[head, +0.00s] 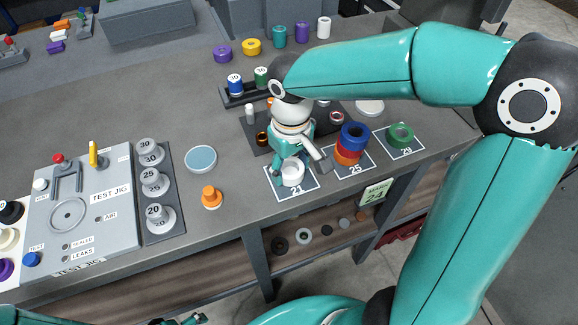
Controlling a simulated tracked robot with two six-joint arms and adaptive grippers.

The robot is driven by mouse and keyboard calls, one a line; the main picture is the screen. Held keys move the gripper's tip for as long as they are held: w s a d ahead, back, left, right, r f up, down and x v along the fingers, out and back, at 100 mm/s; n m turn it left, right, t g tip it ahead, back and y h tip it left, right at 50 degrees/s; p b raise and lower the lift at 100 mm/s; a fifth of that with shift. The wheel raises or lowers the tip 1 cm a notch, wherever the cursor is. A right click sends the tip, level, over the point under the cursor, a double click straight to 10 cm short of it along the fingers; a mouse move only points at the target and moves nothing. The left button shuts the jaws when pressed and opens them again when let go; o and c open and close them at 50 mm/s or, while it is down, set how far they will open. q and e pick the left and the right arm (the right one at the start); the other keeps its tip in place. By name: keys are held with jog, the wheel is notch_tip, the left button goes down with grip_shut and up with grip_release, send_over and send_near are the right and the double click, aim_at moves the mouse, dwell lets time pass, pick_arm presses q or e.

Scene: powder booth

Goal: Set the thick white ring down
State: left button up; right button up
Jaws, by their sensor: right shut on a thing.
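The thick white ring (292,176) is over the white-edged square marked 21 (291,190) near the table's front edge. My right gripper (299,165) comes down from above and is shut on the ring, with its fingers at the ring's upper part. I cannot tell whether the ring touches the square or hangs just above it. Only a bit of my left gripper (188,320) shows at the bottom edge, and its jaws cannot be made out.
A blue, red and orange ring stack (354,136) stands on square 25, right beside the gripper. A green ring (400,135) lies on square 29.

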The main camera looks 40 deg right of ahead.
aim_at(291, 174)
jog(key=shift+f, duration=0.2)
jog(key=o, duration=1.4)
jog(key=shift+r, duration=0.1)
notch_tip(291, 174, up, 12)
jog(key=shift+r+p, duration=0.1)
jog(key=shift+p, duration=0.5)
